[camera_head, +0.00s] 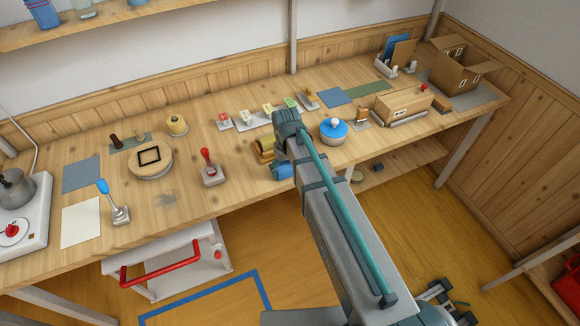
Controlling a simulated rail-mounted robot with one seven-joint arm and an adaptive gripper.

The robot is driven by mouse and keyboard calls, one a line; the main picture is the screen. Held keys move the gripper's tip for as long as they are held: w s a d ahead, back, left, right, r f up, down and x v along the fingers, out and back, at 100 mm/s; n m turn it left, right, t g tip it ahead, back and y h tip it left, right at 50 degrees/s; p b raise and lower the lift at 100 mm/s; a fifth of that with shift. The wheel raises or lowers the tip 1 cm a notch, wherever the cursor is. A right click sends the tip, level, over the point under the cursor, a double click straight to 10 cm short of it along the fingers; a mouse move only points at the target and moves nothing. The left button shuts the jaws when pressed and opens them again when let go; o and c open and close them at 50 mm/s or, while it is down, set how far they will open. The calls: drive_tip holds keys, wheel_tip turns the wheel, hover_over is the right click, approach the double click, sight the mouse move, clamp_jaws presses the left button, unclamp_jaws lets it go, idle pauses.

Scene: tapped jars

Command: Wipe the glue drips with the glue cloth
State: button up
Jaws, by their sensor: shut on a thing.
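A dull grey smudge (166,199) lies on the bare bench top, left of a red-handled device; it may be the glue drips, but it is too small to be sure. My arm (335,215) reaches from the lower right up over the bench. I cannot make out my gripper or what it holds. A blue item (281,171) shows beside my arm at the bench's front edge, partly covered; I cannot tell if it is the cloth.
A red-handled cart (175,265) stands below. Bare wood surrounds the smudge.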

drive_tip(key=shift+w+d+f, duration=0.1)
drive_tip(key=shift+w+d, duration=0.2)
drive_tip(key=shift+d, duration=0.45)
drive_tip(key=shift+w+d+f, duration=0.1)
drive_tip(key=shift+w+d, duration=0.15)
drive_tip(key=shift+d, duration=0.5)
drive_tip(key=shift+w+d+r, duration=0.1)
drive_tip(key=shift+w+d, duration=0.2)
drive_tip(key=shift+d, duration=0.4)
drive_tip(key=shift+w+d, duration=0.25)
drive_tip(key=shift+d, duration=0.4)
drive_tip(key=shift+s+a+p, duration=0.15)
drive_tip(key=shift+s+a, duration=0.1)
drive_tip(key=shift+a, duration=0.35)
drive_tip(key=shift+s+a+p, duration=0.15)
drive_tip(key=shift+s+a, duration=0.05)
drive_tip(key=shift+a, duration=0.4)
drive_tip(key=shift+w+d, duration=0.3)
drive_tip(key=shift+d, duration=0.45)
drive_tip(key=shift+w+d, duration=0.25)
drive_tip(key=shift+d, duration=0.5)
